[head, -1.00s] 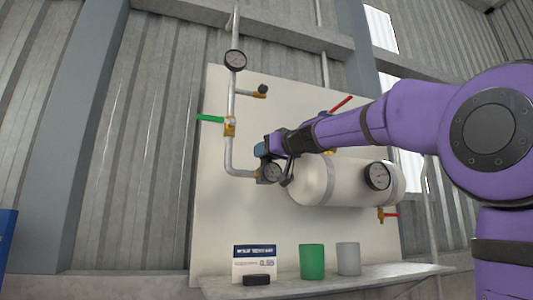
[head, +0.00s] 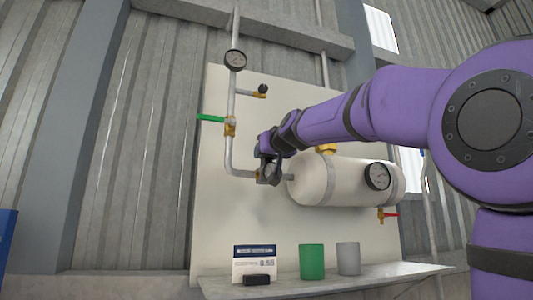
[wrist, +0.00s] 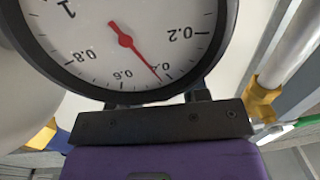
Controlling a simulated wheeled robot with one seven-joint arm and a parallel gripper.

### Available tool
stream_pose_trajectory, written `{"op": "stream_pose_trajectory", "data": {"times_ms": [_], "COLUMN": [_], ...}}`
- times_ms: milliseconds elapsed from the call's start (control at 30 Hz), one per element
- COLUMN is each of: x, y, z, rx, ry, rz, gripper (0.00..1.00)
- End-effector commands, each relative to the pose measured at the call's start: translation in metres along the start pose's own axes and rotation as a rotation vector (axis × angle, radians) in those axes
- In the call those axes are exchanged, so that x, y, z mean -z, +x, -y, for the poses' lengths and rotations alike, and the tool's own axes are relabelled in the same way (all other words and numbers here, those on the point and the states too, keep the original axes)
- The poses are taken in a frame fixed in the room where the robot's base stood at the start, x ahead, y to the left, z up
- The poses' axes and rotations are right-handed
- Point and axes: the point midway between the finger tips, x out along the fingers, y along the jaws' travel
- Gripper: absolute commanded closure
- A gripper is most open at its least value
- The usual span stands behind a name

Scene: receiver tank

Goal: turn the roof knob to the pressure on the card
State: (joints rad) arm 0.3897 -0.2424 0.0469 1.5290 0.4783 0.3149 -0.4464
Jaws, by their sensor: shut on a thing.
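My gripper (head: 268,158) is shut on the roof knob, at the regulator on the pipe left of the white tank (head: 313,182). The knob itself is hidden by the jaws in the head view and not visible in the wrist view. The regulator's round gauge (wrist: 120,40) fills the top of the wrist view, upside down. Its red needle points close to 0.4, slightly toward the 0.6 side. The card (head: 254,262) stands on the shelf; its small number seems to read 0.55.
Another gauge (head: 235,60) and a green-handled valve (head: 212,118) sit on the upright pipe. The tank has its own gauge (head: 377,176) and a red-handled drain valve (head: 388,214). A green cup (head: 312,261) and a grey cup (head: 348,258) stand on the shelf.

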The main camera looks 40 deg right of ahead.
Motion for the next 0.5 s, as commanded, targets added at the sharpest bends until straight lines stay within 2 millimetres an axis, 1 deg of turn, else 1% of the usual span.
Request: {"op": "stream_pose_trajectory", "data": {"times_ms": [500], "x": [-0.0006], "y": [-0.0002], "z": [-0.0018], "rx": [-0.173], "ry": [-0.003], "rz": [0.002], "gripper": [0.82]}}
